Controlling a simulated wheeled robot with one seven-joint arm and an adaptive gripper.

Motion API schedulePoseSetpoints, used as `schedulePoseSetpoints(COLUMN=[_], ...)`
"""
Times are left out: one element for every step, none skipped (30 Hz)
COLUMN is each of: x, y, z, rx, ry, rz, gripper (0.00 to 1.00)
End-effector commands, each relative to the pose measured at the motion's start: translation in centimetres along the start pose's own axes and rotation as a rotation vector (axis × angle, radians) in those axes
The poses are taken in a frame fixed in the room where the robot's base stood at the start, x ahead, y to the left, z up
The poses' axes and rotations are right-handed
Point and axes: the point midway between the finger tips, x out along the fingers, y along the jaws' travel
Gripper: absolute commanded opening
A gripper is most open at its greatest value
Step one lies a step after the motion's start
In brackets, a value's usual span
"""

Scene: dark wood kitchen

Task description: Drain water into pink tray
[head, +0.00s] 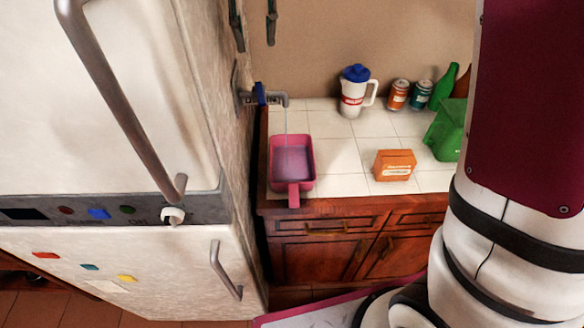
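The pink tray (293,197) sits on the white tiled counter at its left end, with its handle pointing toward the counter's front edge. A grey tap (279,97) with a blue handle (260,94) comes out of the side of the white fridge, above the tray. A thin stream of water (286,128) runs from the tap down into the tray, and there is liquid in the tray. My gripper is not in view; only parts of my own arm and body show at the right.
An orange box (395,166) stands right of the tray. A white pitcher with a blue lid (354,92), an orange can (397,95), a teal can (421,95), a green bottle (443,86) and a green container (443,132) stand farther back. The fridge (110,110) fills the left.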

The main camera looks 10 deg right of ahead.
Motion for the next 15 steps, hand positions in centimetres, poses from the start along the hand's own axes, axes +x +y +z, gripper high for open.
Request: schedulePoseSetpoints(x=[0.0, 0.0, 0.0, 0.0, 0.0, 0.0, 0.0, 0.0, 0.0, 0.0, 0.1, 0.3, 0.6, 1.1, 2.0], y=[0.0, 0.0, 0.0, 0.0, 0.0, 0.0, 0.0, 0.0, 0.0, 0.0, 0.0, 0.2, 0.4, 0.6, 1.2], z=[0.0, 0.0, 0.0, 0.0, 0.0, 0.0, 0.0, 0.0, 0.0, 0.0, 0.0, 0.0, 0.0, 0.1, 0.1], rx=[0.0, 0.0, 0.0, 0.0, 0.0, 0.0, 0.0, 0.0, 0.0, 0.0, 0.002, 0.008, 0.018, 0.033, 0.064], ry=[0.0, 0.0, 0.0, 0.0, 0.0, 0.0, 0.0, 0.0, 0.0, 0.0, -0.002, -0.01, -0.022, -0.04, -0.073], rz=[0.0, 0.0, 0.0, 0.0, 0.0, 0.0, 0.0, 0.0, 0.0, 0.0, -0.001, -0.003, -0.007, -0.014, -0.027], gripper=[0.33, 0.33, 0.33, 0.33, 0.33, 0.33, 0.33, 0.33, 0.33, 0.29, 0.22, 0.13, 0.06, 0.0, 0.0])
